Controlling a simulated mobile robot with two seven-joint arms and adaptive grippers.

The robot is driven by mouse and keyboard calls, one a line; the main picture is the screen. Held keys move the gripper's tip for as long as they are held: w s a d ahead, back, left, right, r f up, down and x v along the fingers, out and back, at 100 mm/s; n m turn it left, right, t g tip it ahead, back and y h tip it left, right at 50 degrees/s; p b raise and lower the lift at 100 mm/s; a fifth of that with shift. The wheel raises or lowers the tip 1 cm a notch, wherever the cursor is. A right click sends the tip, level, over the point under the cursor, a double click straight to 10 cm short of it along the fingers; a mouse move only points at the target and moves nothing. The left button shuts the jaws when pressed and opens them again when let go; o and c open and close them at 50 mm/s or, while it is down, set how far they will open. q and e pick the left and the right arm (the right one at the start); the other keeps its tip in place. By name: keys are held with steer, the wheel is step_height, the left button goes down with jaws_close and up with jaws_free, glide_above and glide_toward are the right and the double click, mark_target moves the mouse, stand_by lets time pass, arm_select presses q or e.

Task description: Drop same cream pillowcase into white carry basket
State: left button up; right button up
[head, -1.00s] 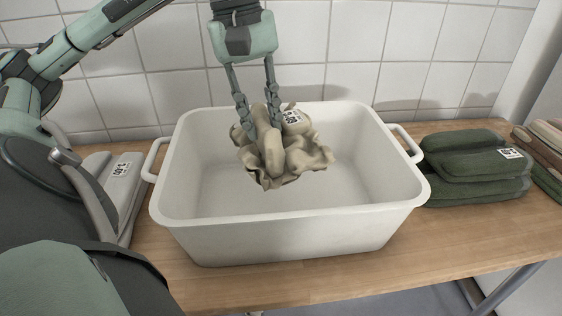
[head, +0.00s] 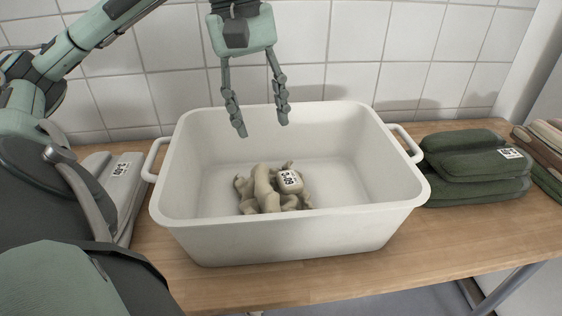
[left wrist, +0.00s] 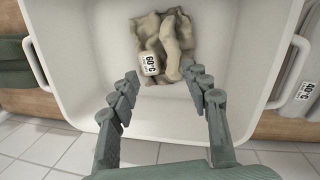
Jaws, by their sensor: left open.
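The cream pillowcase (head: 268,189) lies crumpled on the floor of the white carry basket (head: 290,225), with a white printed tag on it. The basket's front wall hides its lower edge in the head view. In the left wrist view the pillowcase (left wrist: 165,48) lies within the basket (left wrist: 240,70), beyond my fingertips, with its tag reading 60°C. My left gripper (head: 262,128) is open and empty above the basket's rear part, apart from the pillowcase; its two fingers also show spread in the left wrist view (left wrist: 164,88). My right gripper is not in view.
The basket stands on a wooden counter (head: 470,235) against a white tiled wall. Folded green cloths (head: 475,170) are stacked to its right, with striped cloths (head: 546,150) beyond. Grey folded cloth (head: 120,190) with a tag lies to its left.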

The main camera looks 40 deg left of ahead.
arm_select(q)
step_height(320, 180, up, 6)
steer(key=a, duration=0.1)
steer(key=shift+s+r, duration=0.2)
steer(key=shift+s, duration=0.05)
stand_by(0.4)
stand_by(0.6)
